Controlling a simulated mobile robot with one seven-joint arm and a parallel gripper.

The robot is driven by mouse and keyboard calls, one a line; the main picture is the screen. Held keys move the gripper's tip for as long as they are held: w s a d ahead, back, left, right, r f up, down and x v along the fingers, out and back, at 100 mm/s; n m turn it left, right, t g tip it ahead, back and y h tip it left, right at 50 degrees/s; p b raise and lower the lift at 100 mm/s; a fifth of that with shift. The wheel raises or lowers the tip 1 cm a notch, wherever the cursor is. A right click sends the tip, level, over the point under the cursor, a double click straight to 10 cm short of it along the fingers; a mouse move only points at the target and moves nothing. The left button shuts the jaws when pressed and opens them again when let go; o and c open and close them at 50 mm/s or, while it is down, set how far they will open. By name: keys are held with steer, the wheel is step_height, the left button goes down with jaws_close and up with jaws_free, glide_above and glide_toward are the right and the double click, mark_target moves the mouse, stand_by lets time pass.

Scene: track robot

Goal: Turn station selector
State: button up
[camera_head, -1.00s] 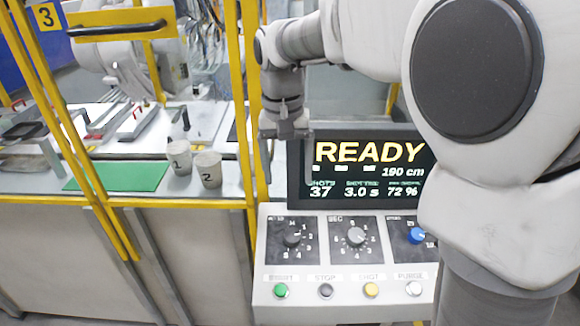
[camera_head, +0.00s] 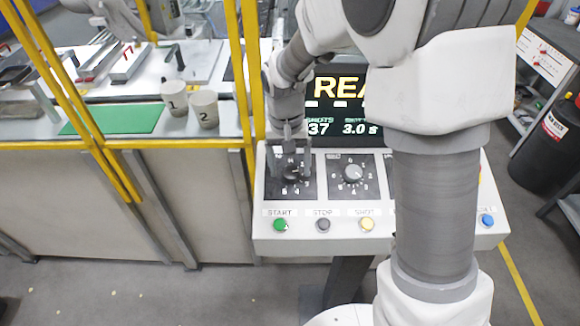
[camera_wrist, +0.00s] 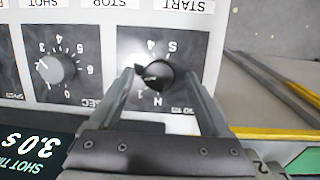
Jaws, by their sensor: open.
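The station selector is a black knob (camera_head: 291,174) on a dark dial plate at the left of the console. In the wrist view the black knob (camera_wrist: 155,76) has a pointer and sits between my two fingers. My gripper (camera_head: 292,164) is at the selector, pointing down at it. In the wrist view my gripper (camera_wrist: 158,82) is open, with one finger on each side of the knob. I cannot tell whether either finger touches it. The fingers partly hide the dial in the head view.
A grey seconds knob (camera_head: 353,173) is right of the selector. A screen (camera_head: 338,100) stands behind. A yellow post (camera_head: 243,80) rises close to the left.

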steer(key=shift+f, duration=0.4)
jaws_close()
stand_by(0.4)
